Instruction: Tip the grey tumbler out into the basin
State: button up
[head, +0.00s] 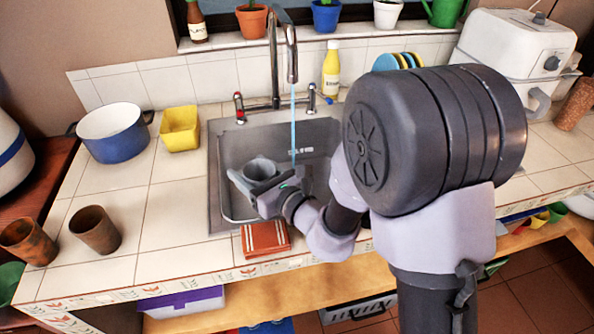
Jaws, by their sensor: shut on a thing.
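The grey tumbler (261,168) is over the left part of the metal basin (221,164). Its round mouth shows at the top, and its lower part is hidden behind the gripper. It looks roughly upright; a slight tilt cannot be told. My gripper (250,181) is shut on the tumbler, reaching in from the right. Whether liquid is inside the tumbler cannot be seen. My arm hides the right side of the basin.
A thin blue water stream (293,125) falls from the tap (291,68), just right of the tumbler. A yellow tub (180,130), blue pot (113,134) and two brown cups (96,230) stand left. A folded red cloth (265,239) lies at the front edge.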

aim_at(268, 172)
jog(key=shift+w+d+f+m+g+p, duration=0.2)
jog(key=shift+w+d+f+m+p, duration=0.25)
jog(key=shift+w+m+p, duration=0.3)
jog(key=shift+w+d+f+m+g+p, duration=0.25)
jog(key=shift+w+d+m+p, duration=0.3)
jog(key=shift+m, duration=0.4)
jog(key=w+f+m+p, duration=0.1)
jog(key=d+f+m, duration=0.1)
jog(key=shift+w+d+m+g+y+p, duration=0.15)
jog(key=shift+w+m+g+y+p, duration=0.15)
jog(key=shift+w+m+p, duration=0.1)
jog(key=shift+r+p, duration=0.35)
jog(key=shift+p, duration=0.1)
jog(key=shift+w+d+r+m+p, duration=0.1)
jog(key=shift+d+r+m+p, duration=0.1)
jog(key=shift+m+p, duration=0.5)
jog(key=shift+w+r+m+g+y+p, duration=0.1)
jog(key=shift+r+m+g+y+p, duration=0.15)
jog(key=shift+m+p, duration=0.4)
jog(key=shift+w+r+m+g+y+p, duration=0.1)
jog(key=shift+r+m+y+p, duration=0.1)
jog(key=shift+m+p, duration=0.45)
jog(key=shift+d+r+m+g+p, duration=0.1)
jog(key=shift+r+m+g+p, duration=0.15)
jog(key=shift+m, duration=0.55)
jog(key=shift+w+d+r+m+y+p, duration=0.25)
jog(key=shift+w+d+m+p, duration=0.3)
jog(key=shift+p, duration=0.65)
jog(key=shift+w+a+m, duration=0.1)
jog(key=shift+m, duration=0.15)
